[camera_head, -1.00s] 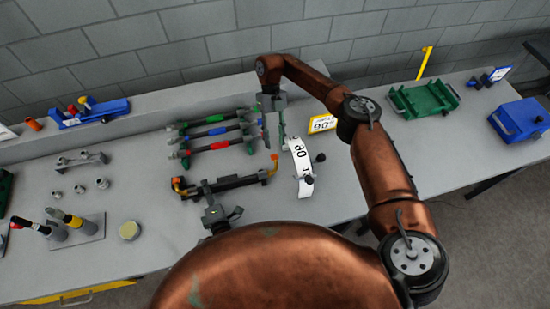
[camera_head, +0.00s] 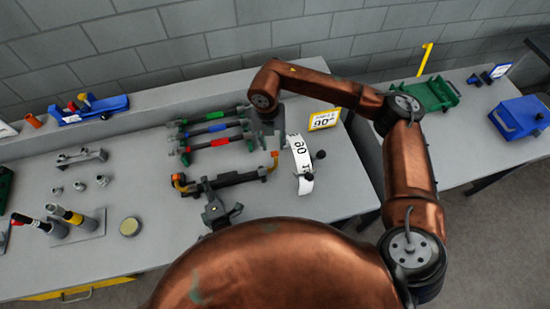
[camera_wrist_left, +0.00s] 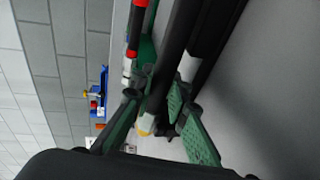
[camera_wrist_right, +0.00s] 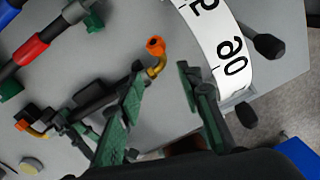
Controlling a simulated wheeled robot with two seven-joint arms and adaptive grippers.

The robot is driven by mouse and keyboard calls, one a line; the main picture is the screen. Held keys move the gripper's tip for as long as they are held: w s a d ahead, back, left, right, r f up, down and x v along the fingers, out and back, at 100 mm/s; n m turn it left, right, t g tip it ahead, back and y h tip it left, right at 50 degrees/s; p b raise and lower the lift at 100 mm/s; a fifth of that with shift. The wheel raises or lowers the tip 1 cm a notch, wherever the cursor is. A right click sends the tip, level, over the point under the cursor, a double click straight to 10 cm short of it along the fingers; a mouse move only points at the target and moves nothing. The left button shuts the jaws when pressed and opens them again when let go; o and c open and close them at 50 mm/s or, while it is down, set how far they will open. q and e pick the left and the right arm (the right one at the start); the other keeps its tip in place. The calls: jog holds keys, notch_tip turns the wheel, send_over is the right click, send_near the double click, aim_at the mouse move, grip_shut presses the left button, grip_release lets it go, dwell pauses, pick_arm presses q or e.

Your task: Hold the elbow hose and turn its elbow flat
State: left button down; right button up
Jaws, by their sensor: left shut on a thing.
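My right gripper (camera_head: 268,130) is above and behind the right elbow. In the right wrist view its green fingers (camera_wrist_right: 168,100) are apart and empty.
A white curved scale (camera_head: 299,160) stands right of the elbow, with a yellow-framed sign (camera_head: 325,119) behind it. A rack of coloured hoses (camera_head: 212,132) lies behind. Pale fittings (camera_head: 80,186) and upright tools (camera_head: 70,218) are left. A gap separates the right table.

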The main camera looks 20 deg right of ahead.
aim_at(275, 159)
jog(key=f, duration=0.7)
jog(key=d+f, duration=0.1)
jog(key=f, duration=0.3)
jog(key=shift+s, duration=0.15)
jog(key=shift+c, duration=0.6)
grip_shut()
